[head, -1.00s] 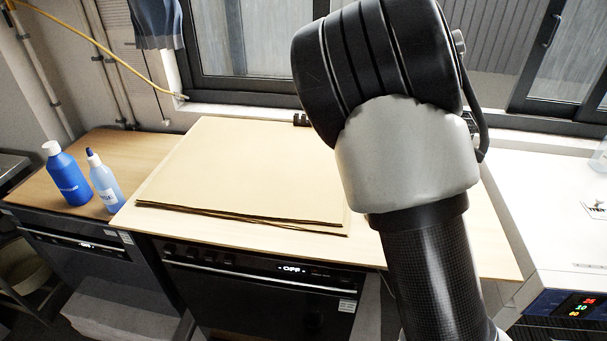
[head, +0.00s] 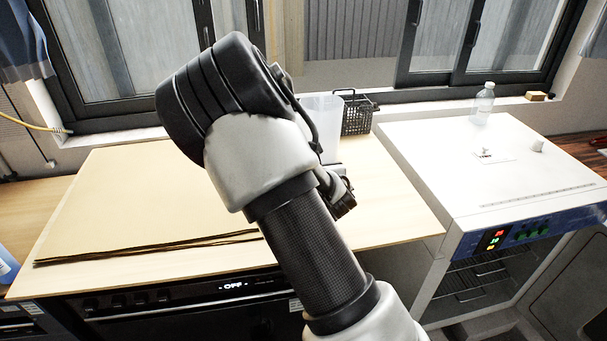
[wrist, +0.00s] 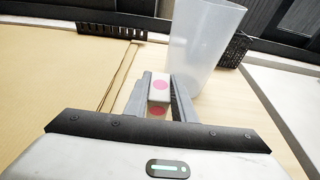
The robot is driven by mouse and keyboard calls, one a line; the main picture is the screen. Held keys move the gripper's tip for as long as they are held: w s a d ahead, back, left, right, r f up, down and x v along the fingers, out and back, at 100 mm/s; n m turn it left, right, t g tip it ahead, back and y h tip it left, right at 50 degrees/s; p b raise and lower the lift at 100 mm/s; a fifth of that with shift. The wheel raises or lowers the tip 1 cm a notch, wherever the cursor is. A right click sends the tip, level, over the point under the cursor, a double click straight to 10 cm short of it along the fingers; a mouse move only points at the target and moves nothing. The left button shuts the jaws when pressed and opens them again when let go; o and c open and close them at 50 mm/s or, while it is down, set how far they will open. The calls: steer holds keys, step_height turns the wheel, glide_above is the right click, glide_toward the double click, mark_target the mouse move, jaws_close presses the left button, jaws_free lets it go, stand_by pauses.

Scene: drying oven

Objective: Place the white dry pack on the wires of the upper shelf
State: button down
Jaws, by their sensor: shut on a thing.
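My gripper (wrist: 161,97) is shut on the white dry pack (wrist: 158,82), a small white block with a pink dot, held between the two fingers. In the wrist view it shows over the wooden tabletop, in front of a clear beaker. In the head view the gripper is mostly hidden behind my arm and the pack cannot be made out. The drying oven (head: 440,185) is a white box at the right with a lit panel. Its front shows wire shelves (head: 492,264) inside, dim and partly cut by the view; the gripper is apart from it, to the left.
Brown cardboard sheets (head: 140,200) lie on the wooden table (head: 400,210). A clear beaker (head: 322,115) and black basket (head: 357,115) stand at its back. A bottle (head: 484,103), a card and a small white piece (head: 538,145) sit on the oven top.

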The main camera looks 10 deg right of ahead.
steer(key=shift+f, duration=1.85)
steer(key=shift+f+b, duration=0.25)
steer(key=shift+b, duration=0.15)
steer(key=c, duration=1.5)
jaws_free()
steer(key=shift+r, duration=0.1)
